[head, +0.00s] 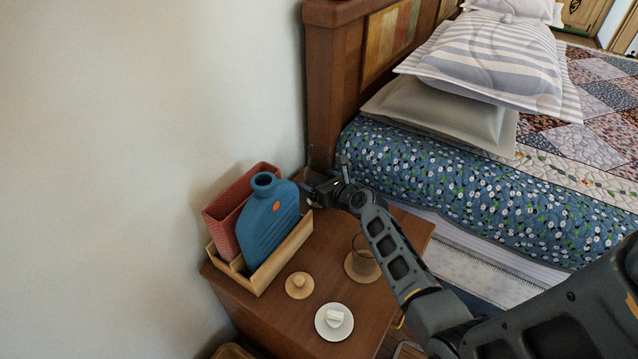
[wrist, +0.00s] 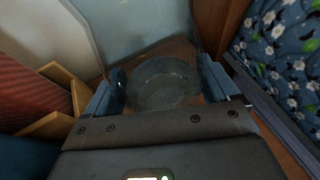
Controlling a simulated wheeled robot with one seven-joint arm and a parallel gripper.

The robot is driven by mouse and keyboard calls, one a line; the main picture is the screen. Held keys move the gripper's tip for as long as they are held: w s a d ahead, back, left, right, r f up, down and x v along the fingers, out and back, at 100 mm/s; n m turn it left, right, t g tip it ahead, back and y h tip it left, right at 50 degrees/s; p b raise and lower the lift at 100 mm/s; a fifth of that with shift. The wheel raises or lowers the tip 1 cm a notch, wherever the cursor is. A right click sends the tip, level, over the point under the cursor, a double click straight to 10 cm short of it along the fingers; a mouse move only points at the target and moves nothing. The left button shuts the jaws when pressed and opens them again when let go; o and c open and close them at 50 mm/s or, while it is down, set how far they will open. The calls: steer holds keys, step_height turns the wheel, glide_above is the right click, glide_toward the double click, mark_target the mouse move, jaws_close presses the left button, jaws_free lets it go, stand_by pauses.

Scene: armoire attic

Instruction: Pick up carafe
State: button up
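A clear glass vessel (wrist: 163,84), seemingly the carafe, stands on the nightstand's wood in the wrist view, its round body seen from above. My gripper (wrist: 161,90) is spread wide, with one finger on each side of the glass. A thin gap seems to show at the fingers, but I cannot tell surely if either one touches. In the head view my gripper (head: 322,190) is at the back of the nightstand, near the headboard. The glass is barely discernible there, being transparent and partly behind my gripper.
On the nightstand (head: 335,235), a wooden holder (head: 283,255) at left holds a blue bottle (head: 268,225) and a red box (head: 222,222). A drinking glass (head: 364,258) on a coaster, a small wooden lidded piece (head: 299,284) and a white dish (head: 333,322) stand in front. The bed (head: 450,190) is at right.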

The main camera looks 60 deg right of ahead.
mark_target(325, 172)
steer(key=c, duration=1.1)
steer(key=shift+c, duration=0.2)
steer(key=shift+r, duration=0.3)
steer(key=shift+r+p, duration=0.8)
steer(key=shift+r, duration=0.3)
steer(key=shift+r+p, duration=0.5)
steer(key=shift+r, duration=0.45)
steer(key=s+d+r, duration=0.5)
steer(key=s+r, duration=0.1)
steer(key=s, duration=0.4)
steer(key=shift+s+r, duration=0.2)
stand_by(0.4)
